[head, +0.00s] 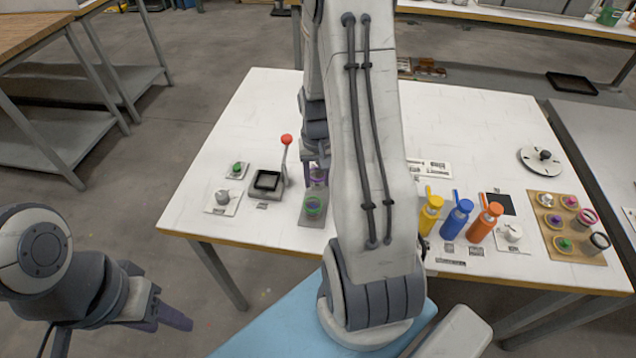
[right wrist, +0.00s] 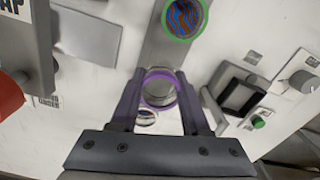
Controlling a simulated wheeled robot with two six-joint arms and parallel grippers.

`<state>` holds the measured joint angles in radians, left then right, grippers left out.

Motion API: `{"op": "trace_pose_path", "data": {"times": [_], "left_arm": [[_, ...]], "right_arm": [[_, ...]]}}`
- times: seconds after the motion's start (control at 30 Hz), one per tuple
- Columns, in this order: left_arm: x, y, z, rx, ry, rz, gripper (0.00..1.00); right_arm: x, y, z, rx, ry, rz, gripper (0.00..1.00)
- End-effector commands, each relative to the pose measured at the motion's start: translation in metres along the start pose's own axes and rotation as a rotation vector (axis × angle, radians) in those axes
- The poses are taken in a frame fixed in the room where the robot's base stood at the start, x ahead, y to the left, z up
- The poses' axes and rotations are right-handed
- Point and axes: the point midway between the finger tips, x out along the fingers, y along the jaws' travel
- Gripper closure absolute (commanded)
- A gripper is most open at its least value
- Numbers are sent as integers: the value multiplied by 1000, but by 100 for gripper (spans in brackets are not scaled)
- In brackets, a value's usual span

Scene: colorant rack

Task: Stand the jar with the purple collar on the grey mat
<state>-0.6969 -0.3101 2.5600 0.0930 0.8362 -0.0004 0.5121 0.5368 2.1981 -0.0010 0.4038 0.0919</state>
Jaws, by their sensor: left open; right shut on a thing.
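The jar with the purple collar (right wrist: 160,88) is between the purple fingers of my right gripper (right wrist: 158,100), which is shut on it. In the head view the collar shows at my right gripper (head: 317,174), partly hidden by my arm. The grey mat (right wrist: 165,50) runs under and beyond the held jar; I cannot tell whether the jar touches it. My left gripper (head: 165,318) is open and empty, off the table's front left.
Left of the mat are a black-framed tray (head: 267,181), a red-knobbed lever (head: 286,140), a green-topped piece (head: 237,168) and a grey knob (head: 222,197). Right of my arm stand yellow, blue and orange bottles (head: 457,218) and a wooden board (head: 580,248) with several rings.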

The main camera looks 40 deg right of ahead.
Motion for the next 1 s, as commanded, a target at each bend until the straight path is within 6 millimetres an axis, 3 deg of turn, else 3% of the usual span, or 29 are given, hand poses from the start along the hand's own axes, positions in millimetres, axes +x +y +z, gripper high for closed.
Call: {"op": "trace_pose_path", "data": {"times": [0.17,0.57,0.6,0.67,1.0], "left_arm": [[-1,0,0,0,0,0,50],[2,0,0,0,0,0,50],[1,0,0,0,0,0,50],[1,0,0,0,0,0,50],[-1,0,0,0,0,0,50]], "right_arm": [[24,0,1,0,-3,0,100],[29,1,0,0,-1,0,100],[28,1,0,0,-1,0,42],[28,1,0,0,-1,0,24],[25,1,0,0,0,0,24]]}}
